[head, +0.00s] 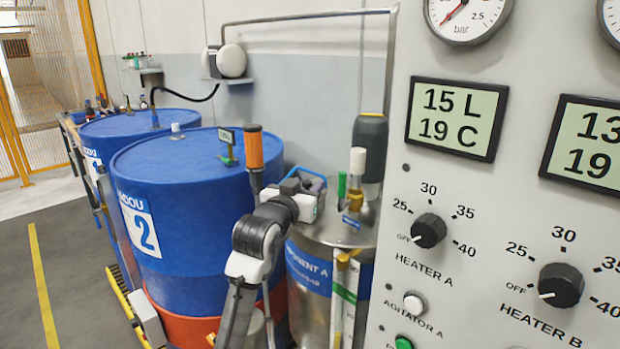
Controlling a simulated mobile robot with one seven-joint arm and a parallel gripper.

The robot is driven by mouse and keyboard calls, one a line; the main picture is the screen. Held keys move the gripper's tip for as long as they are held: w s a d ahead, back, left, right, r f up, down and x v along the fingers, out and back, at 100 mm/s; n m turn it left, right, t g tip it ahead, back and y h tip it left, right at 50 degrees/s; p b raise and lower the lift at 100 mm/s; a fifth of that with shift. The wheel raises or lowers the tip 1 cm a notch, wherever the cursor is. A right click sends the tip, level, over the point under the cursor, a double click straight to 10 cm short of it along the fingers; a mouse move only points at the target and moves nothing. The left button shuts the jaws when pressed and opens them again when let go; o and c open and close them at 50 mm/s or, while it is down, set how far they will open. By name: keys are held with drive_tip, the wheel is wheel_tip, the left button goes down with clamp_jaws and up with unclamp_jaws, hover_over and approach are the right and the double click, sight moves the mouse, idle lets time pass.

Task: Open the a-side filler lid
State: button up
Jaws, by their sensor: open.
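The steel tank (305,310) marked as component A stands at the centre, beside the control panel. My gripper (312,192) is over the left part of its top, with my arm reaching up from below. The gripper is open, but its fingertips are small and hard to make out. A blue curved part (311,178) shows right behind it; I cannot tell whether it belongs to the lid. I cannot clearly pick out the filler lid, and my gripper hides part of the tank top. I cannot tell whether the gripper touches anything there.
A brass fitting with a white top (357,175) and a green upright part (341,187) stand on the tank top. A blue drum (190,215) is close on the left, with an orange cylinder (254,155) before it. The control panel (440,200) bounds the right.

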drive_tip(key=shift+x, duration=1.3)
clamp_jaws()
